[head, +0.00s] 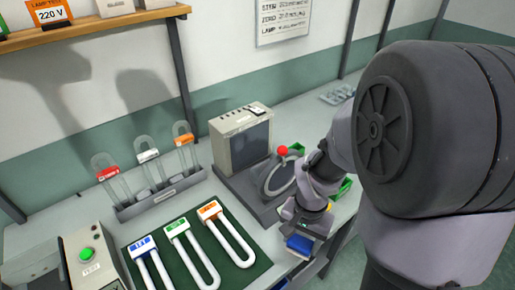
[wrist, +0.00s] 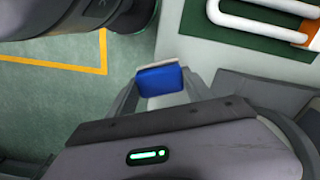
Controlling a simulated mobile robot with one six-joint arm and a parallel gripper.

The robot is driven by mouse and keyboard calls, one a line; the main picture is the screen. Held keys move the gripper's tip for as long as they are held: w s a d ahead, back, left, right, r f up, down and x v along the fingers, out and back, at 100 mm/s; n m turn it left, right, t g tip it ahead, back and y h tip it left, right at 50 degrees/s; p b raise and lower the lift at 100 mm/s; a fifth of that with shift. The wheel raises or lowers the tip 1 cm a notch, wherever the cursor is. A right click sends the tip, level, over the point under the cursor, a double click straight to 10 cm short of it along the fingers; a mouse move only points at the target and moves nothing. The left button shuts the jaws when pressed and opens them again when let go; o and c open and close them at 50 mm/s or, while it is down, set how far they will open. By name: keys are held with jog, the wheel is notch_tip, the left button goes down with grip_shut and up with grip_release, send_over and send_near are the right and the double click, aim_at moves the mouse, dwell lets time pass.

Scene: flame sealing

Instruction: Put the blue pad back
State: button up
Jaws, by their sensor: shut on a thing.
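The blue pad (head: 299,245) is in my gripper, low at the right of the bench in the head view. In the wrist view the blue pad (wrist: 160,82) shows a blue face with a pale edge, held between the two fingers. My gripper (head: 301,237) is shut on it, over the bench's front right edge. The fingers also show in the wrist view (wrist: 160,90). Whether the pad touches anything beneath is hidden.
A grey machine (head: 241,140) with a ring and a red knob (head: 282,151) stands just left of my arm. Green pieces (head: 341,188) show beside my arm. A dark green mat (head: 248,274) holds U-shaped tubes. A rack (head: 160,201) holds more tubes. A button box (head: 90,262) stands front left.

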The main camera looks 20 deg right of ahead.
jog(key=w, duration=0.1)
jog(key=w+d, duration=0.1)
jog(key=w, duration=0.1)
jog(key=w+d+f, duration=0.1)
jog(key=w, duration=0.1)
jog(key=shift+w+b, duration=0.25)
jog(key=shift+b, duration=0.1)
notch_tip(320, 180, down, 4)
jog(key=shift+w+r+b, duration=0.1)
jog(key=shift+r+b, duration=0.1)
jog(key=shift+b, duration=0.9)
jog(key=shift+r, duration=0.15)
jog(key=shift+c, duration=0.7)
jog(key=o, duration=1.6)
jog(key=shift+o, duration=0.2)
jog(key=shift+r, duration=0.1)
notch_tip(320, 180, up, 11)
jog(key=p, duration=0.5)
jog(key=s+a+r+n+t+y, duration=0.2)
jog(key=s+a+r+n+t, duration=0.3)
jog(key=s+a+r, duration=0.6)
jog(key=a+r, duration=0.3)
jog(key=shift+s+a+r+t, duration=0.2)
jog(key=shift+a+t, duration=0.1)
jog(key=shift+t, duration=0.1)
